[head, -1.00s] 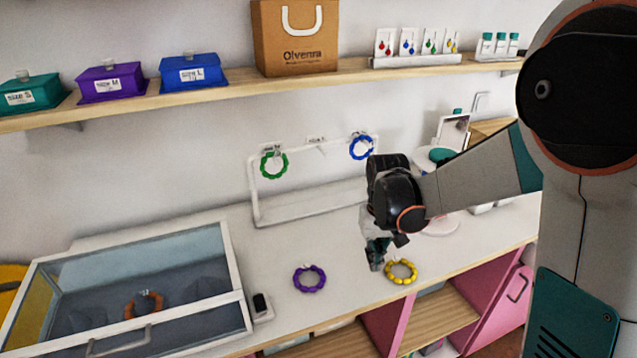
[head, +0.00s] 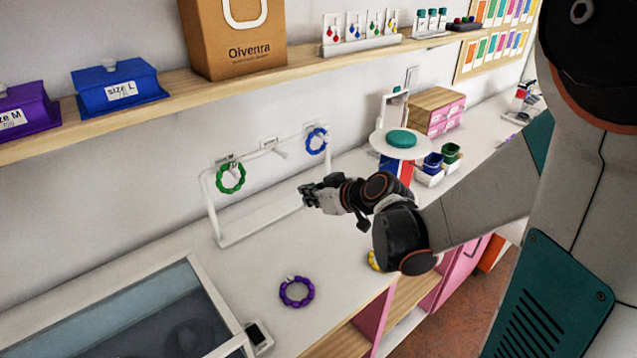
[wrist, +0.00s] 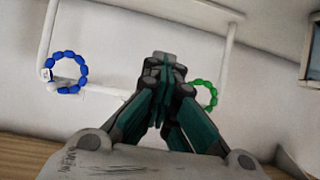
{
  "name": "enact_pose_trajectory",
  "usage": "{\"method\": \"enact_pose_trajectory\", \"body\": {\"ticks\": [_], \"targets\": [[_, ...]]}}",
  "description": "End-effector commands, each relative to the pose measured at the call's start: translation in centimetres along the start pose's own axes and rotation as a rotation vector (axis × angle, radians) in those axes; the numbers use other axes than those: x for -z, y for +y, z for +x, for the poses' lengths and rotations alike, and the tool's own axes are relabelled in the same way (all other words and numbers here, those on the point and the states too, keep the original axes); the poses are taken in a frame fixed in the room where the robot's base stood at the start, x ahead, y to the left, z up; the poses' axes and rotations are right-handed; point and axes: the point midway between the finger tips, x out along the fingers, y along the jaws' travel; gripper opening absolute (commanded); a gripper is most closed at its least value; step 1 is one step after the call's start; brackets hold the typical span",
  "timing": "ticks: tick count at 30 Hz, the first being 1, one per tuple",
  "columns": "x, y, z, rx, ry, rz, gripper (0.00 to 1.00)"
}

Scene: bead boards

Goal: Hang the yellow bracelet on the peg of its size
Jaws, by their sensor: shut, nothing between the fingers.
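The yellow bracelet (head: 373,261) lies on the counter near its front edge, mostly hidden behind my arm in the head view. My gripper (head: 308,194) is shut and empty, above the counter in front of the white rack (head: 211,210), apart from the bracelet. The rack carries a green bracelet (head: 231,178) on its left peg and a blue bracelet (head: 317,141) on its right peg. The middle peg (head: 279,153) is bare. The peg labels are too small to read. The wrist view shows my shut fingertips (wrist: 165,62) between the blue bracelet (wrist: 68,72) and the partly covered green bracelet (wrist: 211,97).
A purple bracelet (head: 296,292) lies on the counter. A glass-topped case (head: 196,268) stands at the lower left. A round stand (head: 376,138) and small bins (head: 432,163) are to the right. The shelf (head: 270,82) above holds boxes and a paper bag.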

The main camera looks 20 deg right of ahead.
Motion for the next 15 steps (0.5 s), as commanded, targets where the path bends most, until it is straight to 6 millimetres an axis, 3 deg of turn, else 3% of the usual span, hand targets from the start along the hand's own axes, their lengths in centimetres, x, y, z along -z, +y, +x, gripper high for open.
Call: {"method": "enact_pose_trajectory", "body": {"ticks": [6,15], "targets": [[1.5,1.7,-2.2,-0.045,0.119,0.025,0.0],[2.1,1.9,-1.4,-0.05,0.13,0.027,0.0]]}}
